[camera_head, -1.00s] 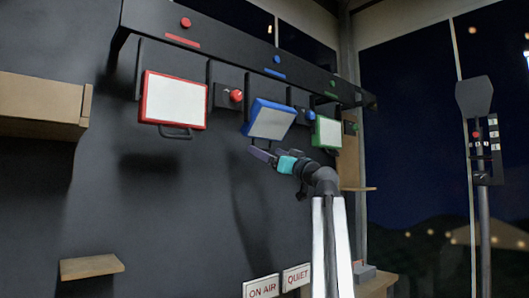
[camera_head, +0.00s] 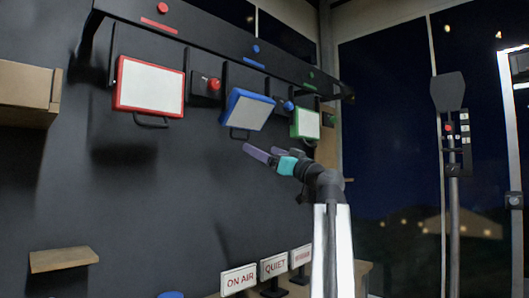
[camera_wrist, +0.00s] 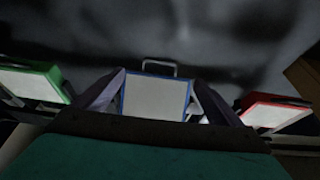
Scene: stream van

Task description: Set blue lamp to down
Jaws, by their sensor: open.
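The blue lamp (camera_head: 248,110), a blue-framed pale panel, hangs under the dark rail between the red lamp (camera_head: 149,87) and the green lamp (camera_head: 306,123). It sits tilted compared with the red one. A thin handle (camera_head: 240,133) shows at its lower edge. My gripper (camera_head: 259,154) is open, with purple fingers just below and right of the blue lamp's lower edge. In the wrist view the blue lamp (camera_wrist: 155,97) and its handle (camera_wrist: 160,65) appear between the spread fingers of my gripper (camera_wrist: 160,80). I cannot tell whether they touch; the grip looks empty.
A red knob (camera_head: 213,84) and a blue knob (camera_head: 288,106) sit beside the lamps. Wooden shelves (camera_head: 64,259) jut out at left. Signs, including ON AIR (camera_head: 239,280), stand low down. A dark stand (camera_head: 452,180) is at right. The wall below the lamps is mostly clear.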

